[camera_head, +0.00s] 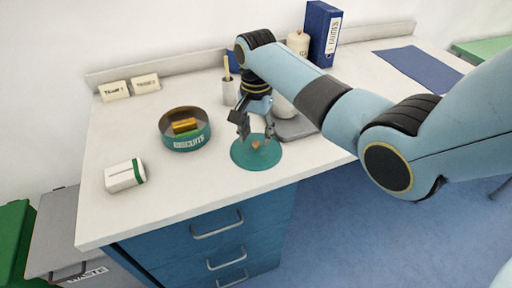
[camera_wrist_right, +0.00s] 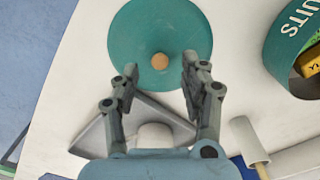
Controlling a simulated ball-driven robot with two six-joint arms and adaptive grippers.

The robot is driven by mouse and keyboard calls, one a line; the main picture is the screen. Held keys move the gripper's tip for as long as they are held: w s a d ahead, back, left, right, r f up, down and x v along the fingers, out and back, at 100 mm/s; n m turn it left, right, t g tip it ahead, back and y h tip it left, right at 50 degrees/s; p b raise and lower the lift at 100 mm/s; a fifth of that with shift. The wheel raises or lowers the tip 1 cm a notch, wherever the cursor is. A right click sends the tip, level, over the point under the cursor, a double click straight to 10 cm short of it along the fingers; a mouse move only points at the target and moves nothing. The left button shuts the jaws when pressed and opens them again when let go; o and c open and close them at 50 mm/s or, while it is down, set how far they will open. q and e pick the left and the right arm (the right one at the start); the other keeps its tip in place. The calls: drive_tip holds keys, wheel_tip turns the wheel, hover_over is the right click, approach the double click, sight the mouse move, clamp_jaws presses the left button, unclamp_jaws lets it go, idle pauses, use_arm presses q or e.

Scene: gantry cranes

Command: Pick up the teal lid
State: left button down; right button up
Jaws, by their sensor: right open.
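The teal lid (camera_head: 243,155) is a round disc with a small tan knob (camera_wrist_right: 160,61) in its middle. It lies flat on the white counter near the front edge. In the wrist view the lid (camera_wrist_right: 135,32) is at the top centre. My right gripper (camera_head: 257,137) is open above the lid, its two fingers (camera_wrist_right: 160,75) apart on either side of the knob and not visibly touching it. In the head view the fingers partly cover the lid's far side. My left gripper is not in view.
A teal biscuit tin (camera_head: 187,142) with gold packets inside stands left of the lid. A white and green box (camera_head: 125,175) lies further left. A grey device (camera_wrist_right: 97,139) sits close behind the lid. A white cup (camera_head: 229,92) and a blue binder (camera_head: 322,35) stand further back.

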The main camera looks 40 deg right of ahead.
sight(256, 147)
drive_tip(key=shift+f, duration=1.35)
clamp_jaws()
